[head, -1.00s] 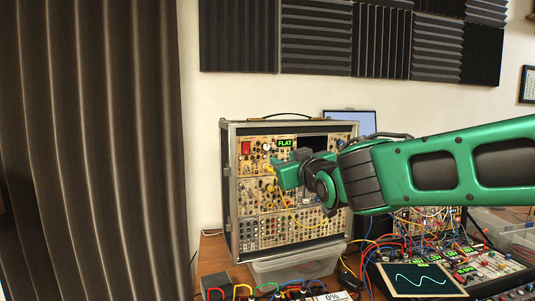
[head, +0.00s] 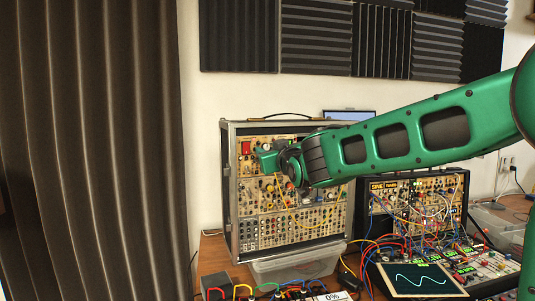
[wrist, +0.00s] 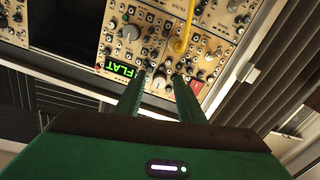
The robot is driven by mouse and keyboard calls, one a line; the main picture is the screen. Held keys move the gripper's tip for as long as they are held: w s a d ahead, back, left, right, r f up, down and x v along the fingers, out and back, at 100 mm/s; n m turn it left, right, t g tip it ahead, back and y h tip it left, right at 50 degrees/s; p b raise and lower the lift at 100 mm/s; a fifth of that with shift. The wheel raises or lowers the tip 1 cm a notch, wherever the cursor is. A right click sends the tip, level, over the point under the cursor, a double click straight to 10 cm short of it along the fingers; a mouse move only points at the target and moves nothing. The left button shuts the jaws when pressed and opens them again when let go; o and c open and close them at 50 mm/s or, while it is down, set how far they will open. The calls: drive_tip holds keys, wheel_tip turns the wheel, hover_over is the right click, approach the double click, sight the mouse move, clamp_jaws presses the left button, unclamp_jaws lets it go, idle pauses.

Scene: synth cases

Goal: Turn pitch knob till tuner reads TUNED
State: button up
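A tall modular synth case (head: 226,190) stands on the table, its panel full of knobs and cables. In the wrist view a green-lit tuner display (wrist: 119,69) reads FLAT; my arm hides it in the head view. Whether the fingertips reach around the knob I cannot tell.
A yellow cable (wrist: 182,36) plugs in close to the knob. A red panel part (wrist: 197,88) sits on its other side. A second patched synth (head: 420,205), a tablet with a wave trace (head: 420,279) and a clear bin (head: 295,267) stand nearby.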

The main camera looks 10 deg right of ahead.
drive_tip(key=shift+w, duration=0.1)
clamp_jaws()
drive_tip(key=shift+m, duration=2.3)
unclamp_jaws()
drive_tip(key=s+d, duration=0.1)
drive_tip(key=s, duration=0.9)
drive_tip(key=shift+s, duration=0.3)
